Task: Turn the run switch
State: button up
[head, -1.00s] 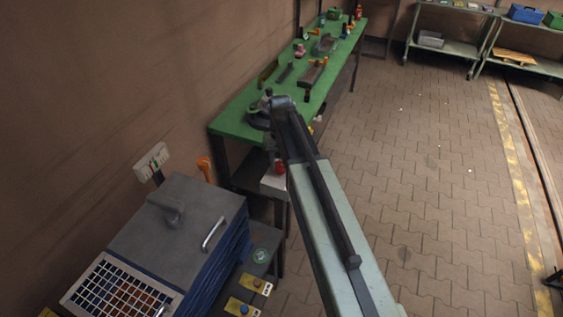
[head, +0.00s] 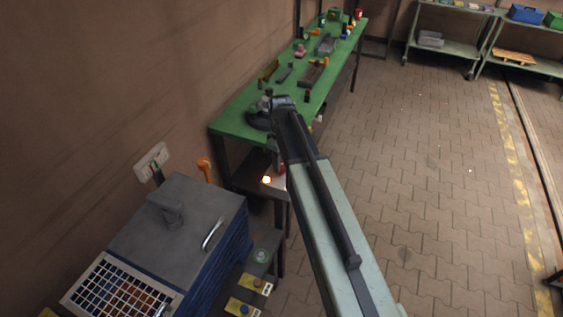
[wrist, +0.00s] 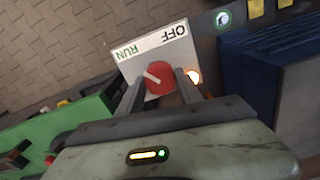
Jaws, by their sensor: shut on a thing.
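The run switch has a round red knob (wrist: 160,78) with a white pointer line, on a pale box (wrist: 150,43) lettered OFF and RUN. In the wrist view the pointer slants up and left, toward the RUN side. My gripper (wrist: 160,85) is shut on the red knob, with one finger on each side of it. A small lamp (wrist: 194,76) beside the right finger glows orange-white. The lamp (head: 266,180) also glows in the head view, where my arm largely hides the knob and the gripper.
A green bench (head: 240,115) with several parts runs along the wall behind the switch. A grey-lidded blue cabinet (head: 180,220) stands at the lower left, with a wire-mesh tray (head: 120,290) in front. Open paved floor (head: 430,180) lies to the right.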

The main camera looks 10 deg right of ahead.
jog(key=shift+s+n, duration=0.15)
jog(key=shift+n, duration=0.25)
jog(key=o, duration=1.4)
jog(key=shift+c, duration=0.2)
notch_tip(320, 180, up, 8)
jog(key=p, duration=0.8)
jog(key=shift+f, duration=0.1)
